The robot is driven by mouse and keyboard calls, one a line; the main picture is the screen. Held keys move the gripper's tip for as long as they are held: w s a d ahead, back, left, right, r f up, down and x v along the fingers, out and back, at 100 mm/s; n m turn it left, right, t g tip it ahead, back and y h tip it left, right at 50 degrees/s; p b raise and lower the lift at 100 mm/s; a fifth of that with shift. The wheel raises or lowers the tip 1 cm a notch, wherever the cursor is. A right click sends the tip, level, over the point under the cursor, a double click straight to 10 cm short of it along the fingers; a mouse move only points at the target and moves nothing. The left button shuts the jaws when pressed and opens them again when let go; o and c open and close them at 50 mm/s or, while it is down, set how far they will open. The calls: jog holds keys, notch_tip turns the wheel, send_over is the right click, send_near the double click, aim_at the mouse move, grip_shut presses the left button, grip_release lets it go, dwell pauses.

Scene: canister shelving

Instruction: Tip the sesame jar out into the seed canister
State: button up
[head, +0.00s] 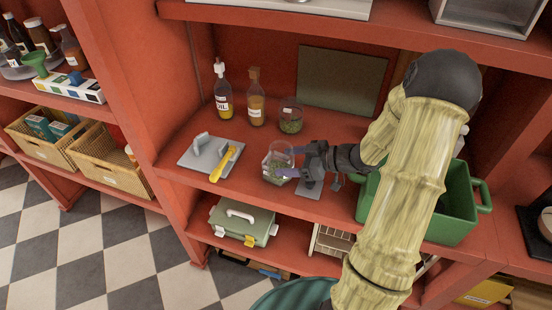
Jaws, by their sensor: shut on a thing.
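My gripper (284,161) reaches in from the right and is shut on this jar. A second clear glass container (291,115) with greenish contents stands upright farther back on the same shelf, apart from my gripper. No label can be read on either, so I cannot tell by name which is the sesame jar and which the seed canister.
An oil bottle (223,94) and an amber bottle (256,100) stand at the back left. A grey board (197,154) with a yellow-handled tool (222,164) lies left of the held jar. A green crate (455,212) is at right, partly behind my arm. A dark panel (341,81) leans at the back.

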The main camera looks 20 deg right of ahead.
jog(key=shift+w+r+p, duration=0.15)
jog(key=shift+p, duration=0.15)
jog(key=shift+a+r+g+p, duration=0.15)
jog(key=shift+r+g+p, duration=0.15)
jog(key=shift+p, duration=0.35)
jog(key=shift+s+r+m+p, duration=0.15)
jog(key=shift+s+m+p, duration=0.25)
jog(key=shift+p, duration=0.2)
jog(key=shift+d+g+h, duration=0.2)
jog(key=shift+g+h, duration=0.1)
jog(key=shift+r+p, duration=0.15)
jog(key=shift+p, duration=0.5)
jog(key=shift+s+r+m+p, duration=0.1)
jog(key=shift+m+p, duration=0.2)
jog(key=shift+p, duration=0.45)
jog(key=shift+r+g+p, duration=0.15)
jog(key=shift+g+p, duration=0.15)
jog(key=shift+p, duration=0.85)
